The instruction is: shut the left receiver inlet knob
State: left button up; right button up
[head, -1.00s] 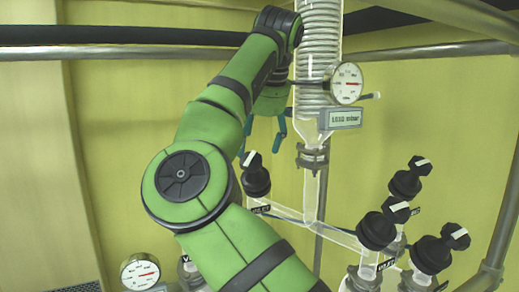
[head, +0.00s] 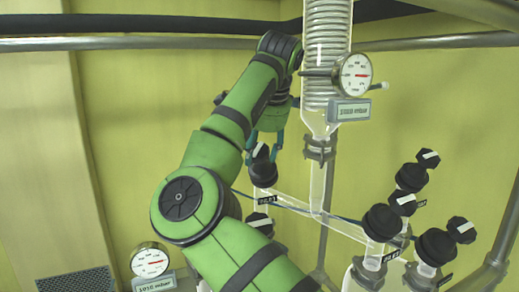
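A black knob (head: 263,170) with a white mark on its cap stands on the left end of the branching glass pipe, above a small dark label (head: 267,200) that seems to read INLET. My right gripper (head: 264,148) hangs from above at this knob. Its teal fingers are apart, one on each side of the knob's cap. Whether they touch the cap cannot be told. The knob leans slightly and its base is in plain view. My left gripper is not in view.
A glass coil column (head: 327,60) with a round gauge (head: 353,75) rises right of the gripper. Several black knobs, including one at the pipe's right end (head: 382,222), crowd the lower right. Another gauge (head: 150,262) is at lower left. Metal rails cross the top.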

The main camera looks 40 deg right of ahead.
jog(key=shift+m, duration=0.4)
jog(key=m+t, duration=0.1)
jog(key=m, duration=0.2)
jog(key=shift+h, duration=0.4)
jog(key=shift+a+m+t+h, duration=0.1)
jog(key=shift+m+t+h, duration=0.3)
jog(key=shift+m, duration=1.4)
jog(key=o, duration=1.1)
jog(key=shift+w, duration=0.1)
jog(key=shift+f, duration=0.1)
